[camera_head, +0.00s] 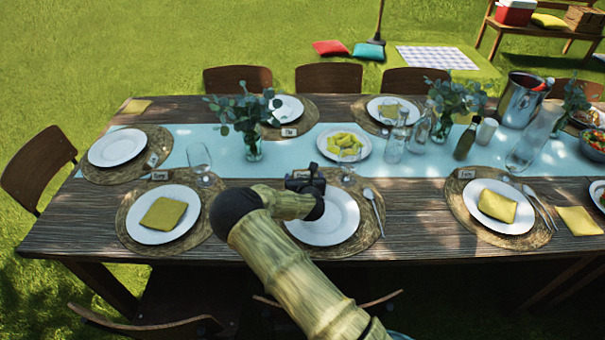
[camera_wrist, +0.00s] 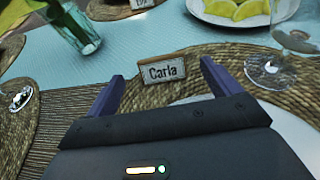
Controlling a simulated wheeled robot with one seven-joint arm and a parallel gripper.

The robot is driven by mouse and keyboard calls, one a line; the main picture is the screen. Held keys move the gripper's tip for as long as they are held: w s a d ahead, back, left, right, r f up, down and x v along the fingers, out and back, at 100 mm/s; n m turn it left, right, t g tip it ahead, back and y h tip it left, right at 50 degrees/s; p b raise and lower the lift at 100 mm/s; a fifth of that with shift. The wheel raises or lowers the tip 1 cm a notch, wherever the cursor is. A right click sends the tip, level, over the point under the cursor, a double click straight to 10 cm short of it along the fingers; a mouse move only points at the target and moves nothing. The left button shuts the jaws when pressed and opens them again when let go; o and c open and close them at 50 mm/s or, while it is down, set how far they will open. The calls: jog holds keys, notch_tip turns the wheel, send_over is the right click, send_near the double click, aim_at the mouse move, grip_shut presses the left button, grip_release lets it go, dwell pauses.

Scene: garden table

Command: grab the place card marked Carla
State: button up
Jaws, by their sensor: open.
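The place card marked Carla (camera_wrist: 167,70) stands upright on the edge of a round woven placemat in the wrist view. It is a small card with a dark edge and dark lettering. My gripper (camera_wrist: 160,78) is open, with one purple finger on each side of the card. The card shows between the fingers, just beyond the gripper body; I cannot tell whether either finger touches it. In the head view my gripper (camera_head: 306,180) is over the far edge of the front middle placemat (camera_head: 373,222), and it hides most of the card.
A wine glass (camera_wrist: 292,45) stands close on the right in the wrist view. A glass vase (camera_wrist: 75,28) is at upper left, and a plate of lemons (camera_wrist: 235,12) is beyond. In the head view a white plate (camera_head: 325,228) lies under my arm. Several other place settings surround it.

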aim_at(303, 171)
jog(key=shift+x, duration=1.7)
jog(key=c, duration=1.1)
jog(key=shift+o, duration=0.2)
jog(key=shift+r, duration=0.15)
notch_tip(303, 171, up, 10)
